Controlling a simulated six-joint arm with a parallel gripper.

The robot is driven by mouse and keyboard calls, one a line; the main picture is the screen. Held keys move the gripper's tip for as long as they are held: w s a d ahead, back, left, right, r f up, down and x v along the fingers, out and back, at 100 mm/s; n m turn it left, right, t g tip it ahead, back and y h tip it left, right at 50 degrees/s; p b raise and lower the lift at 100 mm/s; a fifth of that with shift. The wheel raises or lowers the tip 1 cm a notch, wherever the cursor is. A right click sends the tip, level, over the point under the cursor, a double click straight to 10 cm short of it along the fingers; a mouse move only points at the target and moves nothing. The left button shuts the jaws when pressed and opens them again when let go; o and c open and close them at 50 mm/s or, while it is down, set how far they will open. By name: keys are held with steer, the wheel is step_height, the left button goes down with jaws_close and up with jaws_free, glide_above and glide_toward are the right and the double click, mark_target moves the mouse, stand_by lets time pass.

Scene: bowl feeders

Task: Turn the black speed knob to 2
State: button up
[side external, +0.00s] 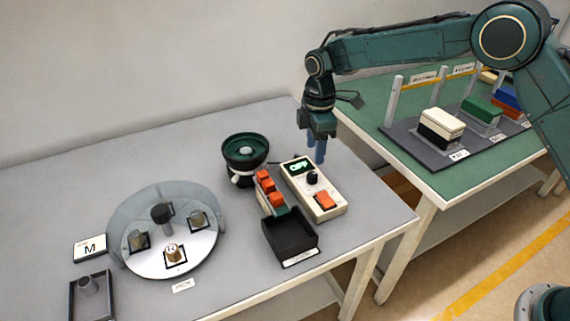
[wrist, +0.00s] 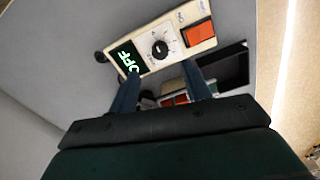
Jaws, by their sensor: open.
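The black speed knob (side external: 312,178) stands on the cream control box (side external: 327,208), between a display and an orange switch (side external: 325,201). The display (side external: 299,166) is lit green and reads OFF. In the wrist view the knob (wrist: 160,48) shows a white pointer line on a marked dial; I cannot read which number it points at. My gripper (side external: 315,148) points down above the back of the box, near the display and apart from the knob. In the wrist view its two blue fingers (wrist: 160,88) are spread and empty, with the knob beyond them.
A green bowl feeder (side external: 245,150) stands left of the box. Orange blocks (side external: 266,183) on a track and a black bin (side external: 290,236) lie close beside it. A round glass-backed dial plate (side external: 150,243) is farther left. Open grey table lies right of the box.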

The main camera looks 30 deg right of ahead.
mark_target(313, 174)
step_height(313, 174, down, 8)
steer(key=shift+f, duration=0.1)
stand_by(0.4)
steer(key=shift+c, duration=0.5)
steer(key=c, duration=0.9)
